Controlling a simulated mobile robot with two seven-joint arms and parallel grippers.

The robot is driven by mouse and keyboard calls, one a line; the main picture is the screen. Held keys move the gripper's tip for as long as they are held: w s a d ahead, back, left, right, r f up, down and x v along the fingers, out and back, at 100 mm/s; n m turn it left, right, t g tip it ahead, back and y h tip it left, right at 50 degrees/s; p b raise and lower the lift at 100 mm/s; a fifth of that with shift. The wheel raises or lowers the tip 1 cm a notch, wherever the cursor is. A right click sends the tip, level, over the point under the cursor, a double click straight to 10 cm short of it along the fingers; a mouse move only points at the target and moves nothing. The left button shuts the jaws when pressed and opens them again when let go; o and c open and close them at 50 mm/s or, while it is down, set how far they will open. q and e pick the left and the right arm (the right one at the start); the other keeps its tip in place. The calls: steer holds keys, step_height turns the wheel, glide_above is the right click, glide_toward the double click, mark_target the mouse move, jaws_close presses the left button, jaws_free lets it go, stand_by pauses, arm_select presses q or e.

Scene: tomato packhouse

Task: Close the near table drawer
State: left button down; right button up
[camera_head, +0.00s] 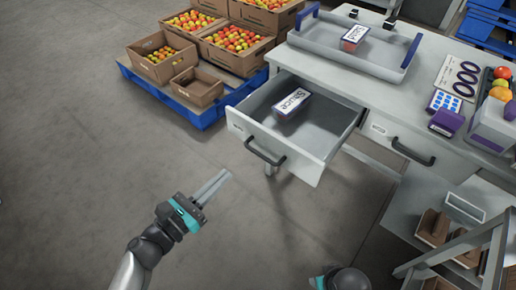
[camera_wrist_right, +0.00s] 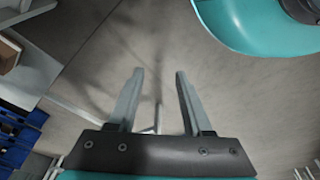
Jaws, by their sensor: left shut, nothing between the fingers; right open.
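The near table drawer (camera_head: 259,132) is pulled out from the white table (camera_head: 335,72). It has a dark bar handle (camera_head: 264,153) on its front. A box labelled "Sauce" (camera_head: 291,103) lies inside the drawer. My left gripper (camera_head: 222,183) is shut and empty, in front of the drawer and to the lower left of its handle, apart from it. In the right wrist view my right gripper (camera_wrist_right: 156,88) is open with nothing between its fingers, over grey floor. The right gripper's fingers do not show clearly in the head view.
A second drawer (camera_head: 408,146) to the right is shut. A tray (camera_head: 355,50) with a box stands on the table. A blue pallet (camera_head: 205,118) with tomato cartons stands at the back left. The floor before the drawer is clear.

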mark_target(266, 136)
arm_select(q)
steer(key=b+x, duration=0.2)
steer(key=x, duration=1)
steer(key=shift+w+d, duration=0.1)
steer(key=shift+w, duration=0.15)
steer(key=shift+w+d, duration=0.4)
steer(key=shift+w, duration=0.1)
arm_select(e)
steer(key=shift+t, duration=0.5)
steer(key=shift+w+a+r, duration=0.1)
steer(key=shift+w+r, duration=0.35)
steer(key=shift+r, duration=0.3)
steer(key=shift+w+a+r, duration=0.1)
steer(key=shift+w+r, duration=0.4)
steer(key=shift+r, duration=0.3)
steer(key=shift+w+r, duration=0.45)
steer(key=shift+r, duration=0.3)
